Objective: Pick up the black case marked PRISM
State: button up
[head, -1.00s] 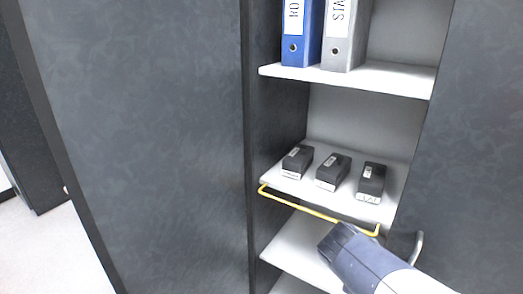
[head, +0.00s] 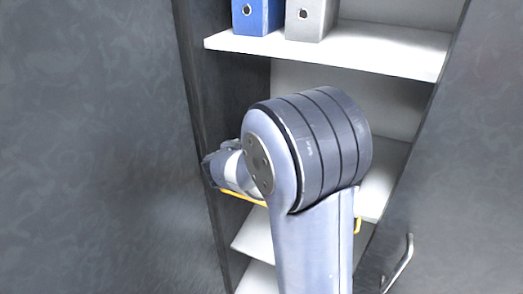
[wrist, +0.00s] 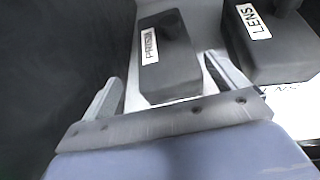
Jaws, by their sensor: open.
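The black case marked PRISM (wrist: 168,68) lies on the pale shelf in the wrist view, its white label facing up on its top. My gripper (wrist: 164,70) is open, with one finger to the left of the case's near end and the other to its right. Gaps show between both fingers and the case, and the gripper holds nothing. I cannot tell how deep the fingers reach beside it. In the head view my arm hides the case and the fingers.
A black case marked LENS (wrist: 285,58) lies close to the right finger. A dark cabinet wall (wrist: 60,60) is at the left. A yellow rail (head: 240,197) crosses the shelf front. Blue (head: 258,14) and grey (head: 311,18) binders stand on the shelf above (head: 390,48).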

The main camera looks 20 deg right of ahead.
jog(key=x, duration=0.5)
jog(key=shift+s+d+f, duration=0.15)
jog(key=shift+d+f, duration=0.25)
jog(key=shift+f, duration=0.05)
jog(key=shift+r, duration=0.1)
grip_shut()
dwell(0.6)
